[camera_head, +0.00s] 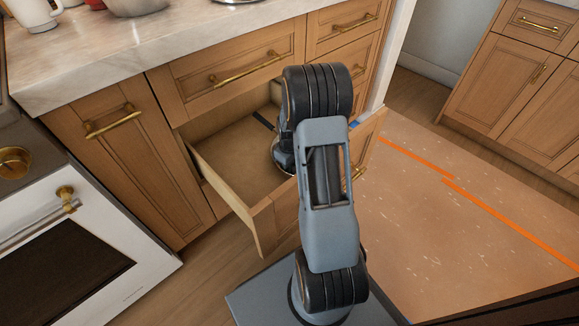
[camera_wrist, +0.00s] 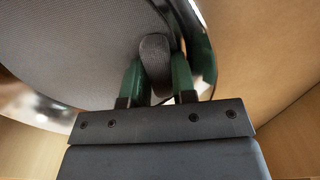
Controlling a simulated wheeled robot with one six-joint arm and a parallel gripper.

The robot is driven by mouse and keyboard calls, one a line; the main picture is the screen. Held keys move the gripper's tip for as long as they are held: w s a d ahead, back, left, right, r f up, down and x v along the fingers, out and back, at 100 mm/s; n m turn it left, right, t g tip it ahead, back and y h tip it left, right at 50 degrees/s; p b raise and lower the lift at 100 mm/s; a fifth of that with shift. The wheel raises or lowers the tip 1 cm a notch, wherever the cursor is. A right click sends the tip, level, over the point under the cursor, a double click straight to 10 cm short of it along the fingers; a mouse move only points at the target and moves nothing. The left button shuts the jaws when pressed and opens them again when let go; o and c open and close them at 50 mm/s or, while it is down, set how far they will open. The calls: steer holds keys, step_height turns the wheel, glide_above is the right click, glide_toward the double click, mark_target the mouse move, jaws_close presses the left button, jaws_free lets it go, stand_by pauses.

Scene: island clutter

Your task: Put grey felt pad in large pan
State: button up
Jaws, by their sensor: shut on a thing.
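The grey felt pad (camera_wrist: 155,52) appears as a small, dark grey, rounded piece between the green fingers of my gripper (camera_wrist: 158,78) in the wrist view. My gripper is shut on it. The large pan (camera_wrist: 70,45) fills the upper left of the wrist view, with a dark, fine-textured inside and a shiny metal rim. The pad and fingers overlap the pan near its right rim; I cannot tell whether the pad touches it. In the head view my arm hides the gripper, the pad and most of the pan, whose rim shows as a thin bright curve.
The pan is in an open wooden drawer (camera_head: 228,160) under a marble counter (camera_head: 90,60). A dark strip (camera_head: 263,121) lies at the drawer's back. A white mug (camera_head: 33,13) stands on the counter. A white oven (camera_head: 85,250) is at left. The floor at right is open.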

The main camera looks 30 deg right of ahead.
steer(key=shift+f, duration=0.1)
steer(key=o, duration=0.7)
steer(key=shift+c, duration=0.2)
step_height(320, 180, up, 12)
steer(key=p, duration=0.4)
steer(key=s+a+r+m+t, duration=0.2)
steer(key=s+a+r, duration=1)
steer(key=s+a, duration=0.2)
steer(key=a, duration=0.2)
steer(key=shift+a+r+m+t, duration=0.3)
steer(key=shift+a+t, duration=0.1)
steer(key=shift+s, duration=0.1)
